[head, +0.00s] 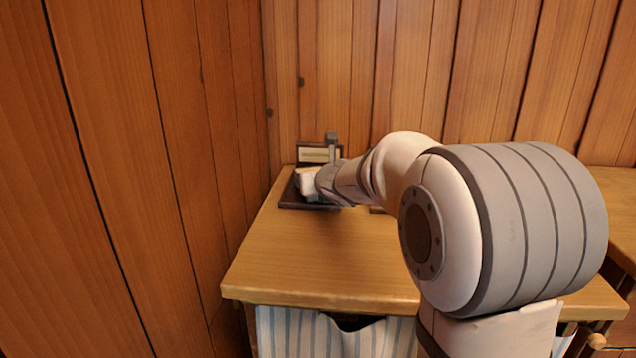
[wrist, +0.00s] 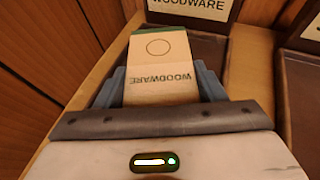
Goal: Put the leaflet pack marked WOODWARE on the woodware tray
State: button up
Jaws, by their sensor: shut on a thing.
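The leaflet pack (wrist: 160,72) is tan with a green far edge, a printed circle and the word WOODWARE, upside down in the wrist view. My gripper (wrist: 163,85) is shut on it, one finger on each side. The woodware tray (wrist: 209,50) is dark, with a card reading WOODWARE (wrist: 190,4) at its back. The pack overlaps the tray's left part in the wrist view; I cannot tell whether they touch. In the head view my gripper (head: 312,182) is at the tray (head: 290,205), in front of its card (head: 316,155), and hides much of the tray.
A second dark tray (wrist: 303,90) with its own card stands to the right, its wording cut off. The wooden table (head: 300,255) is bare in front of the tray. Plank walls (head: 190,130) close off the left and back.

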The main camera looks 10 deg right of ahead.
jog(key=o, duration=1.2)
jog(key=shift+f, duration=0.1)
jog(key=shift+c, duration=0.2)
jog(key=shift+r, duration=0.25)
jog(key=p+v, duration=0.4)
jog(key=v, duration=0.6)
jog(key=shift+s+r, duration=0.15)
jog(key=shift+s, duration=0.2)
jog(key=shift+s+d+r, duration=0.1)
jog(key=shift+s, duration=0.5)
